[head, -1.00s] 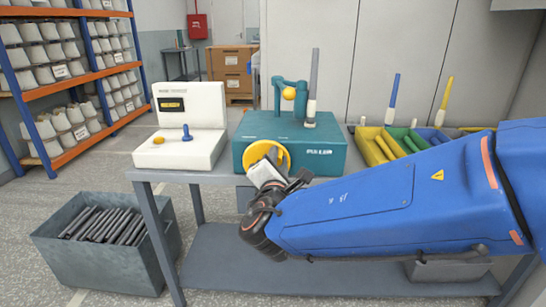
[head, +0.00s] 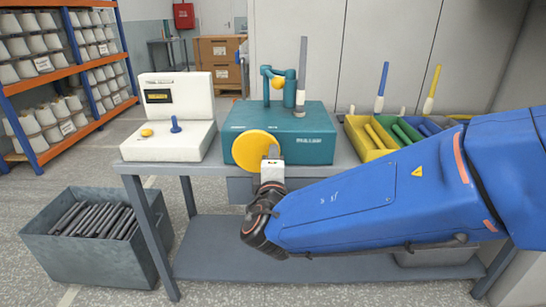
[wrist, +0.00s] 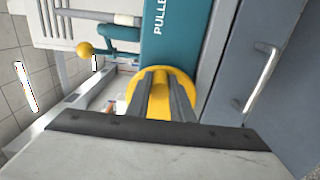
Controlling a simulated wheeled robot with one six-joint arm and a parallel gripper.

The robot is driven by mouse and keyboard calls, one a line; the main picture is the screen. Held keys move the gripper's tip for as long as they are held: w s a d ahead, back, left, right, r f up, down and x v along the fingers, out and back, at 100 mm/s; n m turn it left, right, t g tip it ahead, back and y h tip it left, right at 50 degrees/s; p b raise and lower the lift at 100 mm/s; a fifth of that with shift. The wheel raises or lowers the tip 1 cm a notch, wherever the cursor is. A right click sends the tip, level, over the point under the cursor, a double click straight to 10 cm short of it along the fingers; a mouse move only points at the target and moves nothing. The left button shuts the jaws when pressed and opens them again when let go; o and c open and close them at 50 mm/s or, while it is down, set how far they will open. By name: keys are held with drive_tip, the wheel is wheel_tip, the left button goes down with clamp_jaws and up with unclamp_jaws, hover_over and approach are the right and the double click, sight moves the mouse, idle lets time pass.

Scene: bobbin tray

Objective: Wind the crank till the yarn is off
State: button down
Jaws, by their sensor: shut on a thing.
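The teal puller box (head: 305,146) stands on the grey bench with a yellow crank disc (head: 250,148) on its front. My gripper (head: 271,168) is at the disc's lower right. In the wrist view, its dark fingers (wrist: 162,98) are closed around a yellow crank handle (wrist: 159,103) in front of the disc, which hides part of it. A tall grey bobbin (head: 302,65) stands upright on the box, with a whitish band low on it. I cannot tell how much of that band is yarn. A teal arm with a yellow ball (head: 278,83) stands beside it.
A white console (head: 176,138) with a blue lever stands left on the bench. Bins (head: 366,150) of coloured bobbins stand at the right. A grey crate (head: 92,262) of dark rods is on the floor at left. Cone shelves (head: 68,68) stand behind.

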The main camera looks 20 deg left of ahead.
idle(0.4)
drive_tip(key=c, duration=1.6)
unclamp_jaws()
drive_tip(key=shift+o, duration=0.2)
drive_tip(key=shift+s, duration=0.1)
drive_tip(key=v, duration=1.7)
drive_tip(key=shift+d, duration=0.15)
